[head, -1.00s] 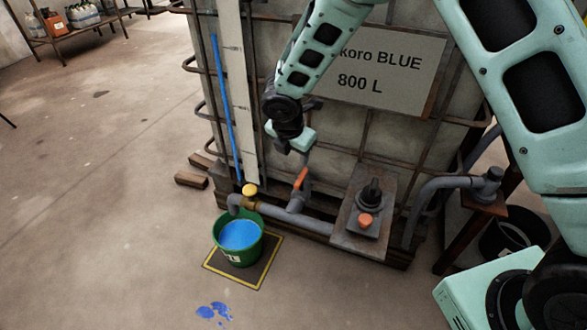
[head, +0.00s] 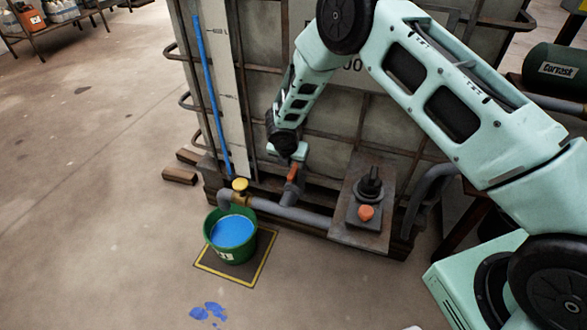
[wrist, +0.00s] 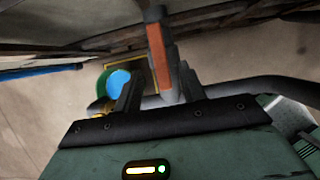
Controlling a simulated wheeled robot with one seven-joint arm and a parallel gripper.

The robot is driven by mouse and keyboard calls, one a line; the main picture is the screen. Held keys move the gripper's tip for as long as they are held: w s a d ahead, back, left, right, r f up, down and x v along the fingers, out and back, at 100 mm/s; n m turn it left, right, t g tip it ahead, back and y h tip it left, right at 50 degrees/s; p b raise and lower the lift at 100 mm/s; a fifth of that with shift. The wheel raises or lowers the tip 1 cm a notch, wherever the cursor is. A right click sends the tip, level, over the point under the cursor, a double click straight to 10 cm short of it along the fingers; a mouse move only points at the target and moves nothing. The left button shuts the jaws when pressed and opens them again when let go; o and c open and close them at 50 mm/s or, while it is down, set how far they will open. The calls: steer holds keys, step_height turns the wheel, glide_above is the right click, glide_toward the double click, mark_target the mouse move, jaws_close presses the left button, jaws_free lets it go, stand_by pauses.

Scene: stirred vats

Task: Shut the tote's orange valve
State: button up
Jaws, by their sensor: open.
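The orange valve handle (head: 293,172) is on the grey outlet pipe low on the tote (head: 330,130)'s front. In the head view it stands up, slightly tilted, right below my gripper (head: 290,158). In the wrist view the orange handle (wrist: 160,65) lies between the two dark fingers of my gripper (wrist: 158,88), nearer the right finger. The fingers are apart and the gripper is open. I cannot tell whether a finger touches the handle. The fingertips are hard to make out in the head view.
A green bucket (head: 214,241) of blue liquid stands under the pipe's end on a yellow-edged mat (head: 262,266). A yellow-knobbed valve (head: 240,185) is above it. A plate with an orange button (head: 365,212) is to the right. Blue spills (head: 209,311) mark the floor.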

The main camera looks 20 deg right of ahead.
mark_target(294, 169)
steer(key=shift+x, duration=2.1)
jaws_close()
